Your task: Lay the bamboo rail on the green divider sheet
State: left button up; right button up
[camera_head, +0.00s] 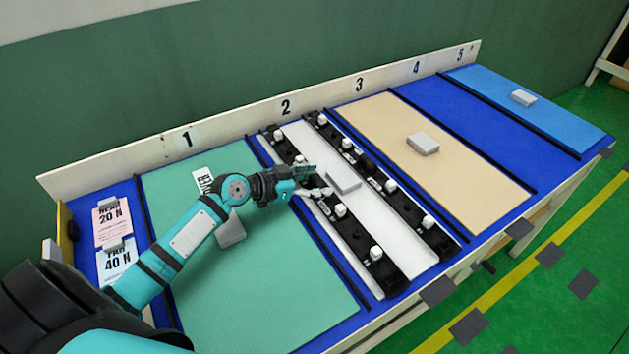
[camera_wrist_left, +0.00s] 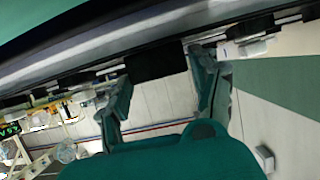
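The green sheet (camera_head: 265,280) lies flat in bay 1, with a grey block (camera_head: 232,232) on it and my left arm crossing above it. No bamboo-coloured rail can be told apart; the only tan piece is a broad sheet (camera_head: 455,165) in bay 3. Bay 2 holds a white panel (camera_head: 390,232) between two black rails, left (camera_head: 345,225) and right (camera_head: 405,205), with white clips. My left gripper (camera_head: 311,182) is over the left black rail and the white panel's edge. Its fingers are apart, also in the left wrist view (camera_wrist_left: 163,95), with nothing visibly held. My right gripper is out of view.
Another block (camera_head: 423,144) sits on the tan sheet. Bay 4 (camera_head: 480,115) is bare blue, and bay 5 has a light blue sheet (camera_head: 560,115). A low white board (camera_head: 235,120) runs along the back.

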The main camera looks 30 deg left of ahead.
pick_arm(q)
jog(key=shift+o, duration=1)
jog(key=shift+r, duration=0.2)
jog(key=v, duration=0.7)
jog(key=b+v, duration=0.1)
jog(key=v, duration=0.2)
jog(key=shift+s+a+f, duration=0.2)
jog(key=shift+s, duration=0.05)
jog(key=shift+s+a+r, duration=0.3)
jog(key=shift+s+r, duration=0.1)
jog(key=shift+s, duration=0.15)
